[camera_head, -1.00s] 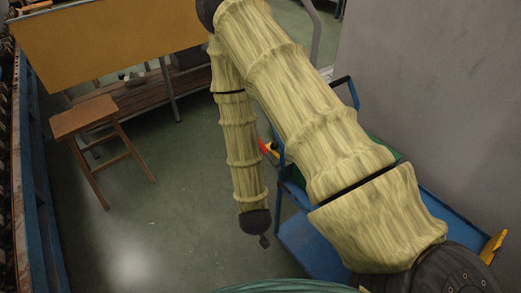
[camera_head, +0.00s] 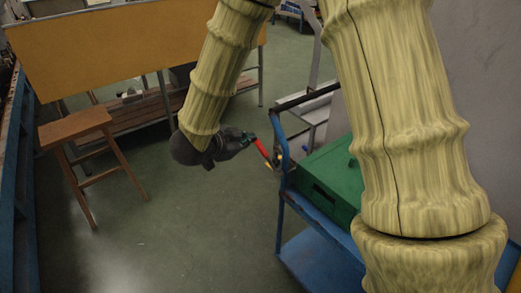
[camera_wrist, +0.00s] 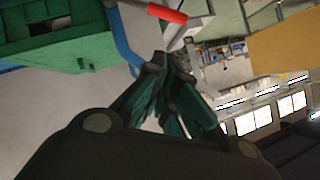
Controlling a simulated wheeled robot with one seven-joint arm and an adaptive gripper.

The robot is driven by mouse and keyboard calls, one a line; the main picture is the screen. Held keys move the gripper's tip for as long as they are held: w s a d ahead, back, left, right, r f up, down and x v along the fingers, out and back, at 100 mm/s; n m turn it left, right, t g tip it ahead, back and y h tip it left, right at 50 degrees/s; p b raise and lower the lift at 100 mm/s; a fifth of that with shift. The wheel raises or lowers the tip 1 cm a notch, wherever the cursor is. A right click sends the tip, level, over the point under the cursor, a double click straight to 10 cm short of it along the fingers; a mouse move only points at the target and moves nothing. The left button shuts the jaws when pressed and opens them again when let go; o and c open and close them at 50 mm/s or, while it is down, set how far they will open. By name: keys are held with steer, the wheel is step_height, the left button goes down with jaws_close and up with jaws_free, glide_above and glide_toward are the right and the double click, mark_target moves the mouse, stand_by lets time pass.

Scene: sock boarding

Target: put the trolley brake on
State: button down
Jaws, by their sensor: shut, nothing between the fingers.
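The blue trolley (camera_head: 281,222) stands at the right, partly hidden behind my arm. A red lever (camera_head: 262,150) with a yellow tip sticks out from its near left corner post, tilted; I take it to be the brake lever. In the wrist view the red lever end (camera_wrist: 167,13) shows at the top, above my fingertips. My gripper (camera_head: 249,137) is shut and empty, just left of the lever's upper end. In the wrist view its dark green fingers (camera_wrist: 165,62) come together with a gap to the red end. Contact is not visible.
A green box (camera_head: 330,178) sits on the trolley, beside a grey wall (camera_head: 490,90). A wooden stool (camera_head: 75,127) and a bench with a yellow-brown panel (camera_head: 110,50) stand at the left and back. The floor between the stool and trolley is clear.

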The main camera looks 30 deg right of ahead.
steer(key=shift+d, duration=0.1)
stand_by(0.3)
glide_above(267, 157)
steer(key=a, duration=0.2)
step_height(267, 157, down, 7)
steer(key=shift+w+d+f, duration=0.2)
steer(key=shift+w+f, duration=0.1)
steer(key=shift+w, duration=0.15)
steer(key=shift+w+d+f, duration=0.15)
steer(key=shift+w+f, duration=0.15)
steer(key=shift+w, duration=0.15)
steer(key=shift+p, duration=0.35)
